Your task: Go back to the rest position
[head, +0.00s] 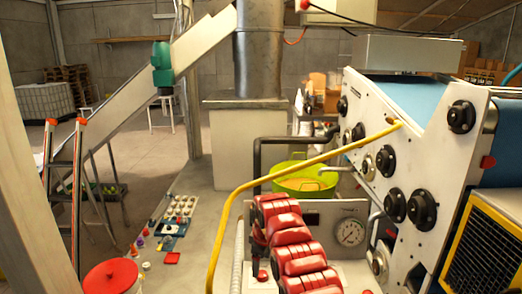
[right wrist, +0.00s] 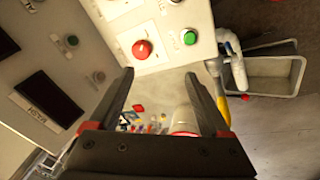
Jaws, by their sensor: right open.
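My right gripper (right wrist: 159,75) shows in the right wrist view. Its two dark fingers are spread apart, with nothing held between them. Beyond the fingertips is a pale control panel (right wrist: 172,18) with a red button (right wrist: 142,49) and a green button (right wrist: 190,37). I cannot tell how far the fingertips are from the panel. I cannot make out either gripper in the head view. My left gripper is not in view.
In the head view, a white press (head: 405,160) stands at the right, near a yellow pipe (head: 290,167) and red ribbed parts (head: 298,250). A red-lidded container (head: 112,276) and a ladder (head: 75,170) stand at the left. Open floor (head: 145,155) lies behind.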

